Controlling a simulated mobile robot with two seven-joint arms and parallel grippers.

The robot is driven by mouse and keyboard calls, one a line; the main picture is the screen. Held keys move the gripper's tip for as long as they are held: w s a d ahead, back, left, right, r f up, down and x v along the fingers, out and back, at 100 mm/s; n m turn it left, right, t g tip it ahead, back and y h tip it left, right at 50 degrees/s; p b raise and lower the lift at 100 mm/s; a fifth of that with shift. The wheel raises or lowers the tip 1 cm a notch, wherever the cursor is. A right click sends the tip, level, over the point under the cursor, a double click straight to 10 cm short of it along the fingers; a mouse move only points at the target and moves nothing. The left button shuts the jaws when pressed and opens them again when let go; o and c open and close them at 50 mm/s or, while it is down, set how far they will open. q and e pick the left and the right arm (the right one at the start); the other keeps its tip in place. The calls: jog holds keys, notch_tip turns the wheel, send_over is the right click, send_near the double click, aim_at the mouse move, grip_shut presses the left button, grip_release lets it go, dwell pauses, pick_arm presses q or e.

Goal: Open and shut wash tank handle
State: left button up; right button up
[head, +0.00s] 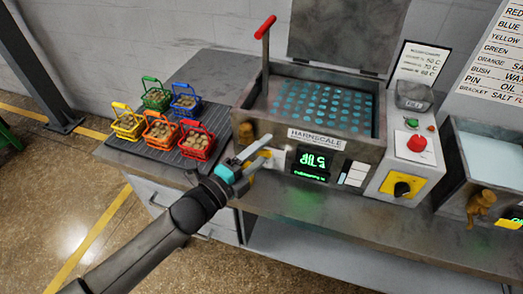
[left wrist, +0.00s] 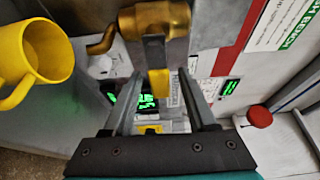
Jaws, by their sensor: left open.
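The grey wash tank (head: 310,150), marked HARNSCALE, stands on the bench with its lid (head: 345,35) raised. A lever with a red grip (head: 265,27) stands upright at its left side. A brass valve (head: 245,133) is at the tank's front left. In the left wrist view, the brass valve (left wrist: 155,18) is at the top, with a yellow-tipped handle (left wrist: 158,85) reaching down between the fingers. My left gripper (head: 260,152) is open in front of the tank, its fingers (left wrist: 160,100) on either side of this handle. I cannot tell whether they touch it. My right gripper is not in view.
Several coloured baskets of parts (head: 160,130) stand on a dark mat left of the tank. A yellow cup-like vessel (left wrist: 30,60) is left of the fingers. A red button (head: 417,143) and yellow switch (head: 402,188) are to the right. A second basin (head: 490,150) stands farther right.

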pick_arm(q)
grip_shut()
dwell(0.4)
dwell(1.0)
